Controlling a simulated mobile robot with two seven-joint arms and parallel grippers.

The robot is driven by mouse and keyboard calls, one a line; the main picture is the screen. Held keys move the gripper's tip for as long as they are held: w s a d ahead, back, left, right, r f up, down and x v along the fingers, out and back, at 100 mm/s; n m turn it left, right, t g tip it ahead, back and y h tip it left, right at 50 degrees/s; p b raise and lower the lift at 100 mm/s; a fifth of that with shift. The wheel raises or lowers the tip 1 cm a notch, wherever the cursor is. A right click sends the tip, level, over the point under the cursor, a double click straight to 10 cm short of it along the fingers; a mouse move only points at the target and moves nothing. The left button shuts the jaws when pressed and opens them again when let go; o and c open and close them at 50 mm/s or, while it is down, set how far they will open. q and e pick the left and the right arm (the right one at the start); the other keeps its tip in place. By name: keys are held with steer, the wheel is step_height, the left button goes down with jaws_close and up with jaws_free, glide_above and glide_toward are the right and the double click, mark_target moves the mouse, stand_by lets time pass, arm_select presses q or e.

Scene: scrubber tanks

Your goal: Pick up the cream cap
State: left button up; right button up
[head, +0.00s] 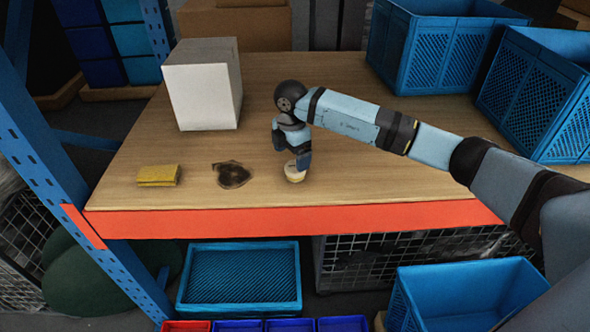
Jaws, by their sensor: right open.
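The cream cap (293,174) is a small, low, round pale thing on the wooden tabletop (400,170), near its front edge. My right gripper (300,162) is directly over it, pointing down, with its fingertips at the top of the cap. The jaws are open, and the cap rests on the table. I cannot tell whether a finger touches it. The fingers hide part of the cap's top. My left gripper is not in view.
Blue crates (440,50) stand at the back right. An orange beam (300,220) edges the table. A blue rack post (60,170) stands left.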

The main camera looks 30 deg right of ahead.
mark_target(294, 167)
steer(key=shift+f, duration=0.7)
steer(key=f, duration=0.2)
steer(key=d+f+p, duration=0.1)
steer(key=f, duration=0.1)
steer(key=shift+w+f, duration=0.1)
steer(key=shift+w, duration=0.15)
steer(key=shift+f, duration=0.55)
steer(key=c, duration=1)
steer(key=shift+r, duration=0.1)
step_height(294, 167, up, 20)
steer(key=shift+f+b, duration=0.1)
steer(key=shift+b, duration=0.95)
